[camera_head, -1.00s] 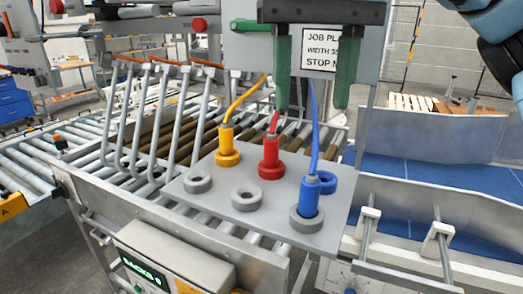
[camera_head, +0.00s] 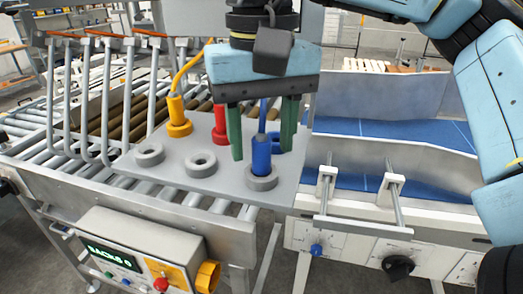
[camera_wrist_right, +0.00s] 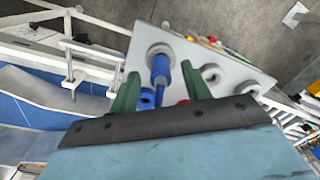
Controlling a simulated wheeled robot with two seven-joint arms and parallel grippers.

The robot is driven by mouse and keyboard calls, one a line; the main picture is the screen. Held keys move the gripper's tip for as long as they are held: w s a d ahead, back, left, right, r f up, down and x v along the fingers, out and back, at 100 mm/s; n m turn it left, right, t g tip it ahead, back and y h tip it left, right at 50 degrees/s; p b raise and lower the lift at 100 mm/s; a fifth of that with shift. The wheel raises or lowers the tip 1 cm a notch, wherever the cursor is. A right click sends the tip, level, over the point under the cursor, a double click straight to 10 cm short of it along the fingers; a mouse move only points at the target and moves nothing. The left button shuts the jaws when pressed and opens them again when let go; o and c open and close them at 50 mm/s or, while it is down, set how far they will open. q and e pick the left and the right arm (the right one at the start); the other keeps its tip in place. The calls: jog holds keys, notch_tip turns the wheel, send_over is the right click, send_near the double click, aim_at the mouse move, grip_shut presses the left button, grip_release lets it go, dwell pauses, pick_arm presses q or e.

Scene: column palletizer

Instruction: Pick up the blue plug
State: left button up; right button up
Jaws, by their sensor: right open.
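The blue plug (camera_head: 261,158) stands upright in a grey ring socket (camera_head: 262,183) at the front right corner of the grey panel (camera_head: 215,178). Its blue cable rises from the top. My right gripper (camera_head: 262,150) points down with its green fingers open, one on each side of the plug. In the right wrist view, the blue plug (camera_wrist_right: 161,70) lies ahead between the spread fingers (camera_wrist_right: 160,87), with gaps on both sides. A blue ring socket (camera_head: 276,141) sits behind the plug, partly hidden by a finger. My left gripper is not in view.
A yellow plug (camera_head: 177,112) and a red plug (camera_head: 219,122) stand in their matching sockets farther back. Two empty grey sockets (camera_head: 150,154) (camera_head: 201,164) are to the left. A roller conveyor and a control box (camera_head: 130,240) lie around the panel.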

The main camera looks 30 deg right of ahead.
aim_at(262, 139)
jog(key=shift+f, duration=0.9)
jog(key=c, duration=1)
notch_tip(262, 139, up, 10)
jog(key=shift+r, duration=0.1)
